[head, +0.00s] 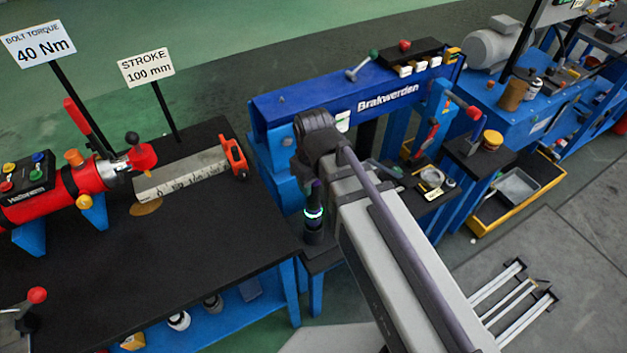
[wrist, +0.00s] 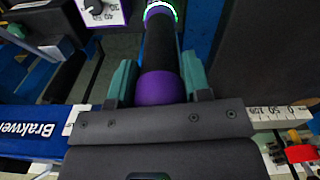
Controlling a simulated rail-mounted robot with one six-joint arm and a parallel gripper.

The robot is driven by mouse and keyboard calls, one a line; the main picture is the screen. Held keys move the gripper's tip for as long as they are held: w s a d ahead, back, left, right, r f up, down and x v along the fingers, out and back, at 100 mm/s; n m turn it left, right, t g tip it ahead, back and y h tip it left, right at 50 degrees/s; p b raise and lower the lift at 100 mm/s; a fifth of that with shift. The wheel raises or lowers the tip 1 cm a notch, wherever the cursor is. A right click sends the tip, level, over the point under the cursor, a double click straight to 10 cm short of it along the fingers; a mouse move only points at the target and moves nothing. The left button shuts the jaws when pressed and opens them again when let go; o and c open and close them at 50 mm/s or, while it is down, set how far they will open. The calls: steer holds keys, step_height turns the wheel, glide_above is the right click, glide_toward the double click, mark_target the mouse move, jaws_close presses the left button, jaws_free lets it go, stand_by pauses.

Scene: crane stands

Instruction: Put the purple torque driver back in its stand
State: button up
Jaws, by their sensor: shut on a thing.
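The purple torque driver (wrist: 160,88) has a purple rounded end, a black grip and a glowing pale-green ring. My gripper (wrist: 157,76) has teal fingers, one on each side of the driver, and is shut on it near the purple end. In the head view the driver (head: 314,198) is upright below my wrist, its ring lit; my fingers are hard to make out there. A dark round piece (head: 313,237) is under the driver, above a small black-topped table. I cannot tell whether it is the stand or the driver's lower part.
A blue press marked Brakwerden (head: 345,98) stands close behind my wrist. A black-topped bench (head: 215,255) at left carries a red cylinder (head: 85,182) and a scale bar (head: 182,174). Signs on posts rise behind it. A yellow-edged tray (head: 516,190) lies at right.

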mark_target(313, 194)
steer(key=shift+f+b, duration=2.3)
steer(key=shift+f, duration=0.1)
steer(key=o, duration=1.3)
steer(key=shift+r, duration=0.1)
steer(key=shift+o, duration=0.2)
step_height(313, 194, up, 5)
steer(key=p, duration=0.5)
step_height(313, 194, up, 11)
steer(key=p, duration=1.1)
